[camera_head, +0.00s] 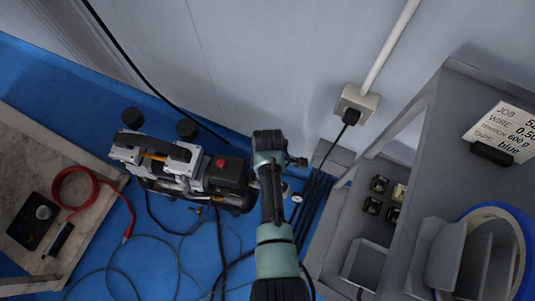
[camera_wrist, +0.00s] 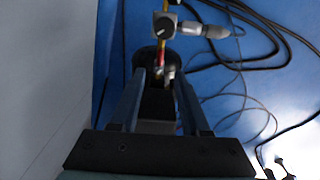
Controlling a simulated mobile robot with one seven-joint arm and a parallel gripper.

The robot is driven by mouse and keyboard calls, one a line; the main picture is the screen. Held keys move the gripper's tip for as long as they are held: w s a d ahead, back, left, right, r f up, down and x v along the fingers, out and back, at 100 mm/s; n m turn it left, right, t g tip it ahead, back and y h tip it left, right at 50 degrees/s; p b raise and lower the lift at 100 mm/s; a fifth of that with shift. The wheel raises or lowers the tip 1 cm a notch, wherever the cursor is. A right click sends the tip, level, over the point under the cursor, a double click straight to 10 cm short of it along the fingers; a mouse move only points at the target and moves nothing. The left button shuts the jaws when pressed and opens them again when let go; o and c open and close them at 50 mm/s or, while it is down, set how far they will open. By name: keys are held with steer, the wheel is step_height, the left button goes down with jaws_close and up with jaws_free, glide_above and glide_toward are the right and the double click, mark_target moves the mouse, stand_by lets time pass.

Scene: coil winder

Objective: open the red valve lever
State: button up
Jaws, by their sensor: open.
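In the wrist view, my gripper (camera_wrist: 161,82) is open, with its two dark fingers apart and pointing away from the camera. A small red part, which looks like the valve lever (camera_wrist: 160,66), shows between the fingertips beside a pale metal fitting. I cannot tell whether the fingers touch it. A grey gauge or knob (camera_wrist: 165,25) and a pale fitting (camera_wrist: 205,30) lie just beyond the tips. In the head view, my arm reaches down beside the compressor (camera_head: 180,168), and the fingers and lever are hidden or too small to make out.
Dark hoses (camera_wrist: 265,45) run over the blue floor to the right in the wrist view. In the head view, a wall socket (camera_head: 356,104) with a plug is behind, a grey shelf unit (camera_head: 450,110) stands right, and a bench (camera_head: 95,215) with a red cable is left.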

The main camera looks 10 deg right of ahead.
step_height(320, 180, up, 5)
steer(key=shift+p, duration=0.75)
